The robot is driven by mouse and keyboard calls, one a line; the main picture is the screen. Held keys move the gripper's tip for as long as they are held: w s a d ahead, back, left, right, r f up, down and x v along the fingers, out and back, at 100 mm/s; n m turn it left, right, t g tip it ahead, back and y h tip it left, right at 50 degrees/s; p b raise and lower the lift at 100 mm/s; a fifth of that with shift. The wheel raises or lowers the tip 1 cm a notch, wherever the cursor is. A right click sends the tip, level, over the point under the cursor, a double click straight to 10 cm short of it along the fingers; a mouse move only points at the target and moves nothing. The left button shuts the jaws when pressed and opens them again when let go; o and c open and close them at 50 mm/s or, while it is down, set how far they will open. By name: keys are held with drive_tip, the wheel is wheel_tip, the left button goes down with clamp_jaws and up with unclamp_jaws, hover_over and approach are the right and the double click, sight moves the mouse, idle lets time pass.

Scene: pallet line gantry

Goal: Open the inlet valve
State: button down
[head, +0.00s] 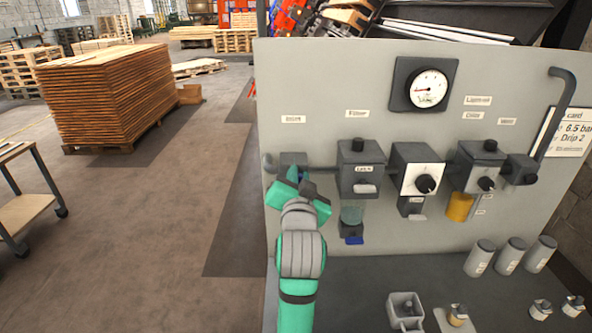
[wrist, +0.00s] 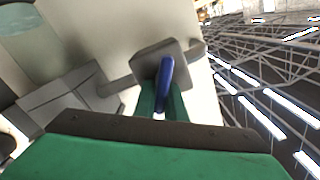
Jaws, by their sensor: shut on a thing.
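The inlet valve (head: 291,160) is a small grey block at the left end of the pipe row on the grey panel, under a small label (head: 293,119). In the wrist view its grey body (wrist: 148,58) carries a blue lever (wrist: 166,75). My green gripper (head: 300,180) is at the valve and covers most of the lever in the head view. In the wrist view the fingers (wrist: 161,103) are shut on the blue lever, one on each side. I cannot tell from these frames how far the lever is turned.
On the panel (head: 320,75) to the right are a filter unit (head: 359,168), a white-faced regulator (head: 417,170), a lubricator (head: 478,165) and a gauge (head: 428,87) with its needle low. Loose parts and grey cylinders (head: 512,256) stand on the bench (head: 375,280). Open floor lies left.

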drive_tip(key=m, duration=0.5)
drive_tip(key=shift+d+f+m, duration=0.3)
drive_tip(key=m, duration=0.4)
drive_tip(key=f+m, duration=0.1)
drive_tip(key=m, duration=0.1)
drive_tip(key=shift+d, duration=0.25)
drive_tip(key=c, duration=2.1)
unclamp_jaws()
drive_tip(key=shift+o, duration=1.4)
drive_tip(key=s, duration=1.1)
drive_tip(key=shift+w, duration=0.1)
